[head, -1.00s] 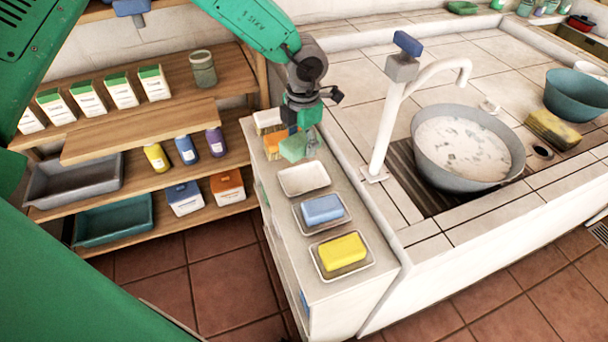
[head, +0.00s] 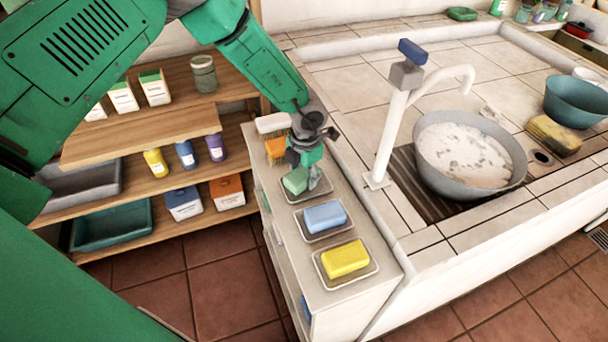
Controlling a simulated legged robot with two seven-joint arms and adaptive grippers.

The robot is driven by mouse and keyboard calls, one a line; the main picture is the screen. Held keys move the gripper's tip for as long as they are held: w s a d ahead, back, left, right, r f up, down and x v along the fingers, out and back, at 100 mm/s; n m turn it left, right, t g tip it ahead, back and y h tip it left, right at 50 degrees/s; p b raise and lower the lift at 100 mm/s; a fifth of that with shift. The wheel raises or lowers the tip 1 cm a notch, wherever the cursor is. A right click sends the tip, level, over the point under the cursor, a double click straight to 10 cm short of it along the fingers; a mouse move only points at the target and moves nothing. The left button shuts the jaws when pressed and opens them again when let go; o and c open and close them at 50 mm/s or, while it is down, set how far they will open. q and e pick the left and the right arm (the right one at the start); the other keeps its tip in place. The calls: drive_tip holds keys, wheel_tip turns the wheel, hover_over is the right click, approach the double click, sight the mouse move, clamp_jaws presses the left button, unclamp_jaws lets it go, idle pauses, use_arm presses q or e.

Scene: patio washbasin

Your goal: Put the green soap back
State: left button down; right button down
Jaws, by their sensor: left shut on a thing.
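The green soap (head: 296,180) is held by my left gripper (head: 306,172), which is shut on it. The soap is over the farthest of the white soap dishes (head: 318,188) on the narrow counter. Whether it touches the dish I cannot tell. A blue soap (head: 325,216) sits in the middle dish, and a yellow soap (head: 345,258) sits in the nearest dish. My right gripper is not in view.
Brushes (head: 276,148) lie behind the dishes on the counter. A white faucet (head: 392,120) and a grey basin (head: 432,172) of soapy water stand to the right. Wooden shelves (head: 150,140) with bottles, boxes and tubs stand to the left.

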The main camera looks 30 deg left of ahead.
sight(306, 174)
use_arm(q)
drive_tip(key=c, duration=0.8)
unclamp_jaws()
drive_tip(key=shift+d+r, duration=0.25)
drive_tip(key=shift+d, duration=0.55)
drive_tip(key=shift+r, duration=0.35)
drive_tip(key=r, duration=1)
drive_tip(key=shift+s+a, duration=0.1)
drive_tip(key=shift+a, duration=0.15)
drive_tip(key=shift+s+a+r, duration=0.1)
drive_tip(key=shift+r, duration=0.3)
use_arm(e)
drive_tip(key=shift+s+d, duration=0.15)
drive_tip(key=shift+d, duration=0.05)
